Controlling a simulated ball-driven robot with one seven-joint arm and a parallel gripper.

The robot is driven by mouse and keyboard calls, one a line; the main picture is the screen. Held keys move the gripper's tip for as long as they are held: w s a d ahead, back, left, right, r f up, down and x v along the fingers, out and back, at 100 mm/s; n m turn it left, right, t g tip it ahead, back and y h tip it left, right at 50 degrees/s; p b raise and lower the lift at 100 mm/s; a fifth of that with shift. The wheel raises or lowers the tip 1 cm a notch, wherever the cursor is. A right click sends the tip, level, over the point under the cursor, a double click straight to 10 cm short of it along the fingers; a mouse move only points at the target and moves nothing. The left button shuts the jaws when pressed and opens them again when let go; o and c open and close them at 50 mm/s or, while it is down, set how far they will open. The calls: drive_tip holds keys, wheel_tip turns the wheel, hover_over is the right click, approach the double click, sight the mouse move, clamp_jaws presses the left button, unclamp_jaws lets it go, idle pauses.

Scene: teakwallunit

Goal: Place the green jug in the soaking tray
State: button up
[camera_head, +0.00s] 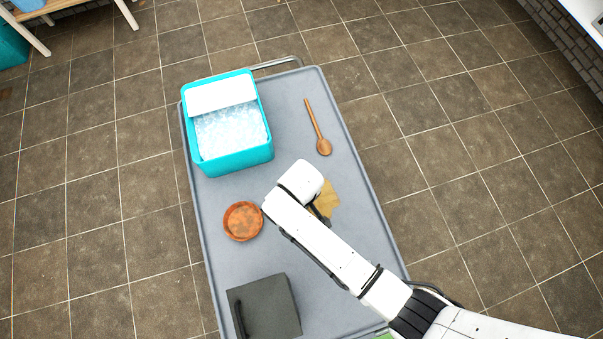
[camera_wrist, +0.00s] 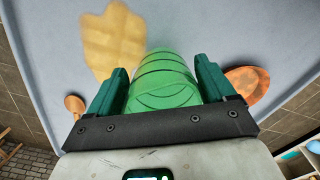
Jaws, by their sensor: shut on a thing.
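The green jug (camera_wrist: 165,80) shows in the wrist view between the two dark green fingers of my gripper (camera_wrist: 162,74), which is shut on it. Ring-like lines run around its rounded body. In the head view my white arm hides the jug and fingers, over the middle of the grey cart top. A teal tub (camera_head: 236,157) with pale, bubbly contents and a white panel at its back looks like the soaking tray. It stands at the far left of the cart top, up and left of my wrist. Whether the jug touches the cart top I cannot tell.
A brown-orange bowl (camera_head: 242,221) lies left of my arm. A wooden spoon (camera_head: 319,132) lies right of the tub. A tan, glove-like flat thing (camera_head: 328,199) is partly under my arm. A dark grey box (camera_head: 268,306) stands at the cart's near end. Tiled floor surrounds the cart.

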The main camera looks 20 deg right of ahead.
drive_tip(key=shift+w+f, duration=0.15)
drive_tip(key=shift+f, duration=0.75)
drive_tip(key=shift+w+f, duration=0.1)
drive_tip(key=shift+f, duration=0.8)
drive_tip(key=shift+f+b, duration=0.1)
drive_tip(key=shift+b, duration=0.25)
drive_tip(key=o, duration=1)
wheel_tip(320, 180, up, 12)
drive_tip(key=shift+r+p, duration=0.15)
drive_tip(key=shift+p, duration=0.55)
drive_tip(key=shift+d, duration=0.1)
